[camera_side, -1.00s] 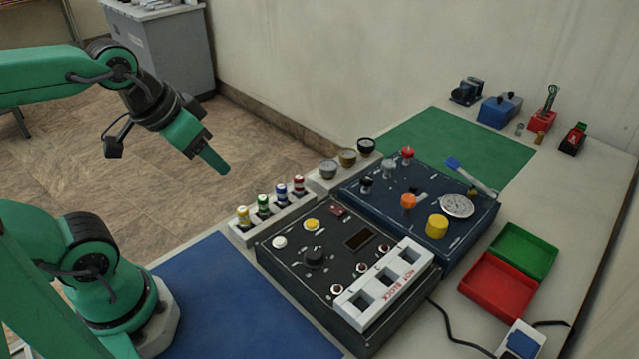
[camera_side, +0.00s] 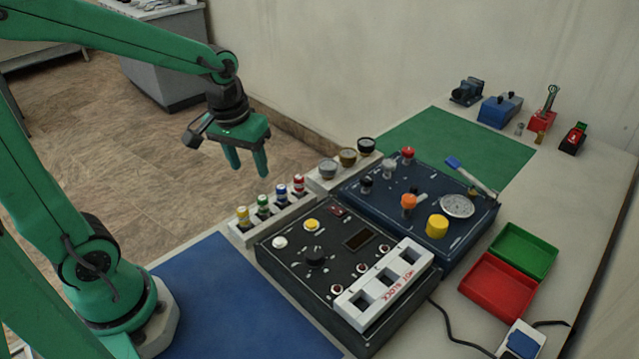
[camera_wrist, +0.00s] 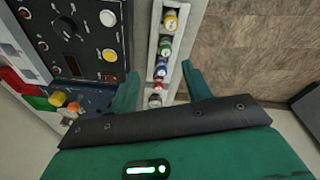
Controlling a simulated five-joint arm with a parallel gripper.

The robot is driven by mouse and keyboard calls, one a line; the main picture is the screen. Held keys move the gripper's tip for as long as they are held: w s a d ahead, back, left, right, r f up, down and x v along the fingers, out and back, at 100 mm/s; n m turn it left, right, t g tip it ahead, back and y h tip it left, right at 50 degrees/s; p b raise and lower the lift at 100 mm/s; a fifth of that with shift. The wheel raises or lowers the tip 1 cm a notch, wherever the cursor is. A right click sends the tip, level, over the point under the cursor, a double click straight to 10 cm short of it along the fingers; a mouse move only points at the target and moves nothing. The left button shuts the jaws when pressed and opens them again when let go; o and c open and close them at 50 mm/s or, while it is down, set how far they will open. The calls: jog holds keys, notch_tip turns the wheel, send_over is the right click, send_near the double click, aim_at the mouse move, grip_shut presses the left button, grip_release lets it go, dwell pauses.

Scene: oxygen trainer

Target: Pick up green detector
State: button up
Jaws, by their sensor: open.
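The green detector (camera_side: 263,205) stands upright in a white rack (camera_side: 246,238), between a yellow detector (camera_side: 243,214) and a blue detector (camera_side: 281,194). A red detector (camera_side: 298,184) stands at the far end of the row. In the wrist view the green detector (camera_wrist: 165,46) shows beyond my fingertips, below the yellow one. My gripper (camera_side: 249,174) is open and empty, pointing down above and behind the rack in the side view. In the wrist view its two fingers (camera_wrist: 160,78) lie on either side of the rack's line.
A black control box (camera_side: 315,257) with a white hot block (camera_side: 384,284) sits right of the rack. A dark blue panel (camera_side: 420,205) with knobs stands behind it. Green and red trays (camera_side: 497,287) lie at right. The blue mat (camera_side: 232,300) is clear.

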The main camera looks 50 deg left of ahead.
jog(key=n+g, duration=0.2)
send_over(262, 198)
notch_tip(262, 198, down, 6)
jog(key=shift+f, duration=0.1)
jog(key=shift+f, duration=1.25)
jog(key=shift+f, duration=2.6)
grip_shut()
